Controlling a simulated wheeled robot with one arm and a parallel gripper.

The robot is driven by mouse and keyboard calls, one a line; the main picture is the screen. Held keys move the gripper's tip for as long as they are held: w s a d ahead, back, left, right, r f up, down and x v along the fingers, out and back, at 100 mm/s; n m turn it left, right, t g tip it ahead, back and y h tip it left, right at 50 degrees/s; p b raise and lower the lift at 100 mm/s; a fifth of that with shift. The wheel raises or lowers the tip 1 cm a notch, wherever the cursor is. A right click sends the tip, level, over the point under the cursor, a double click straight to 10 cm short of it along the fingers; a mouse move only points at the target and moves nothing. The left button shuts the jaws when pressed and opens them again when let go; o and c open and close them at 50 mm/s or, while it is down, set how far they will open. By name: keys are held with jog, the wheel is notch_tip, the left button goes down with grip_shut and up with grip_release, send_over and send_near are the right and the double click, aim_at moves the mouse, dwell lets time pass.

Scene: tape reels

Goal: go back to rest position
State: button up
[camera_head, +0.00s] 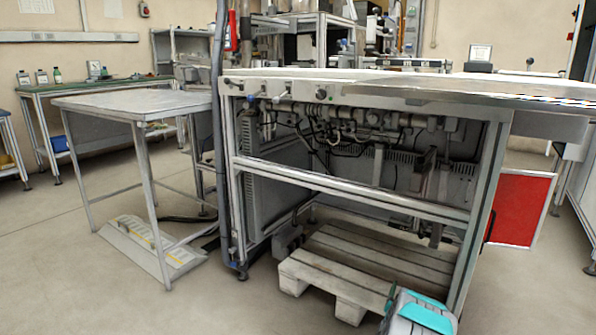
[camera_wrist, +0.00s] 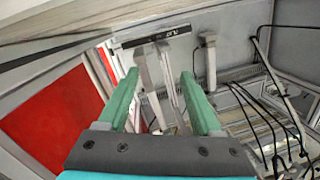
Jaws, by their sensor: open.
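My gripper (camera_wrist: 160,82) shows in the wrist view with its two green fingers spread apart. Nothing sits between the fingertips. Behind them are grey metal posts, cables and a red panel (camera_wrist: 55,120) at the left. In the head view a teal and grey part of my arm shows at the bottom right, in front of the machine frame (camera_head: 350,190). The fingers cannot be made out in that view. No tape reel can be made out in either view.
A wooden pallet (camera_head: 350,270) lies under the machine frame. A metal worktop (camera_head: 470,90) juts out at the right above a red panel (camera_head: 520,208). A small table (camera_head: 130,103) stands at the left. The floor at the front left is clear.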

jog(key=a+r+n+g+y+p, duration=0.25)
jog(key=a+r+y, duration=0.35)
jog(key=a+r, duration=0.8)
jog(key=s+a+r+n+g+y+p, duration=0.2)
jog(key=s+a+r, duration=0.2)
jog(key=s+a, duration=0.25)
jog(key=s+a+r+n+g+y+p, duration=0.1)
jog(key=s+a+r+n+g+y, duration=0.15)
jog(key=s+a+r, duration=0.35)
jog(key=s+d+r+g+h+p, duration=0.1)
jog(key=s+r+g, duration=0.2)
jog(key=s, duration=1.3)
jog(key=s+d+r+n+g+h+p, duration=0.1)
jog(key=s+r+g, duration=0.3)
jog(key=s, duration=1.3)
jog(key=s+d+r+n+g+h+p, duration=0.1)
jog(key=s+d+r+g+p, duration=0.2)
jog(key=s, duration=1.4)
jog(key=shift+s+r, duration=0.2)
jog(key=shift+r, duration=0.65)
